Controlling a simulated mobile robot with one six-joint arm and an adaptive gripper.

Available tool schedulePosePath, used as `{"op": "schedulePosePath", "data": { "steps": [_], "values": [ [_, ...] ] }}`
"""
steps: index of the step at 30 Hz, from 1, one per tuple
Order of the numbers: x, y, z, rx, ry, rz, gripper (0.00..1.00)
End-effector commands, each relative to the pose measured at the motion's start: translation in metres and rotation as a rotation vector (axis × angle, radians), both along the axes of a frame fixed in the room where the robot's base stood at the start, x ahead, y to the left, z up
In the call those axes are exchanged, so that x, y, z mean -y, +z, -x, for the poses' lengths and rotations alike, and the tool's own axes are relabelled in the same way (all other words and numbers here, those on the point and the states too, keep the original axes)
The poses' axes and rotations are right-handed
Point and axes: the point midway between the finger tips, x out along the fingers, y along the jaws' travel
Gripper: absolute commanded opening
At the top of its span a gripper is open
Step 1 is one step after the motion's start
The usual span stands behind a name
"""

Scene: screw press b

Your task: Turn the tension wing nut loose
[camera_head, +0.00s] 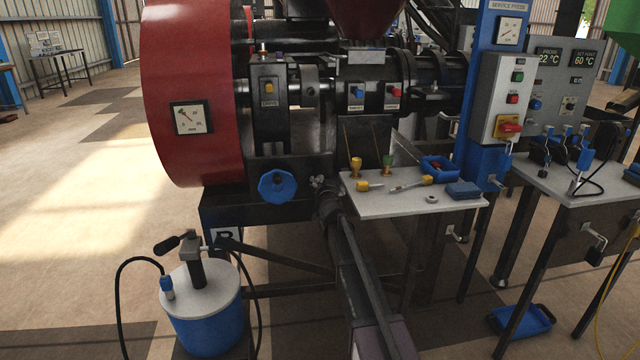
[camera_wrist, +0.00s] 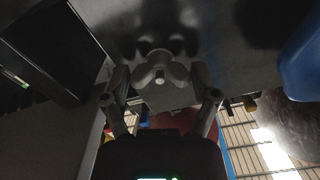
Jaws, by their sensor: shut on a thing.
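The tension wing nut (camera_wrist: 162,72) is grey metal with rounded wings and a short stud end at its middle. It sits on a dark machine face in the wrist view. My gripper (camera_wrist: 161,78) has one finger on each side of it and is shut on its wings. In the head view the wing nut (camera_head: 317,181) is small, right of the blue handwheel (camera_head: 278,186). My gripper (camera_head: 325,197) reaches it from below there, and dark parts hide the exact contact.
The blue handwheel is close beside my gripper, at the right edge of the wrist view (camera_wrist: 303,55). A pale table (camera_head: 420,208) with small tools stands just right of my arm. A blue pump bucket (camera_head: 205,318) stands on the floor at the left.

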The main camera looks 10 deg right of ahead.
Motion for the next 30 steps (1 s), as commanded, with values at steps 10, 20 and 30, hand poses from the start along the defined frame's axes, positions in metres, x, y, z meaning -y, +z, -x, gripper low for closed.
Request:
{"op": "schedulePosePath", "data": {
  "steps": [10, 20, 30],
  "values": [
    [-0.0009, 0.0010, -0.0012, 0.001, 0.002, 0.329, 0.29],
    [-0.0016, 0.0008, -0.0010, 0.000, 0.003, 0.644, 0.29],
    [-0.0023, 0.0004, -0.0008, -0.001, 0.003, 0.955, 0.29]
  ]
}}
